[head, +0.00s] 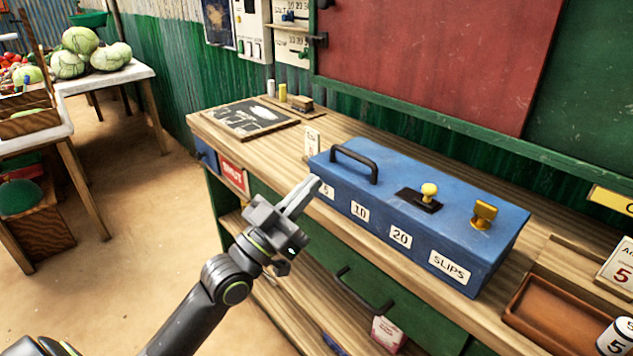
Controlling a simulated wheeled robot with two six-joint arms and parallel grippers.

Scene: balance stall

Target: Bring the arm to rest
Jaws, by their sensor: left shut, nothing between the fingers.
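My left gripper (306,190) comes in from the lower left on its grey arm. Its fingers are together with nothing between them. The fingertips appear in front of the left end of a blue box (385,172) on the wooden counter; I cannot tell whether they touch it. The box is closed, with a black handle, a yellow knob on a black plate, a brass latch and labels reading 10, 20 and SLIPS on its front. My right gripper is out of view.
The wooden counter (215,122) carries a chalkboard (248,118) at its far left and a brown tray (560,312) at the right. A black handle (362,292) sticks out from the green counter front. Tables with cabbages (82,50) stand at the left. The sandy floor between is open.

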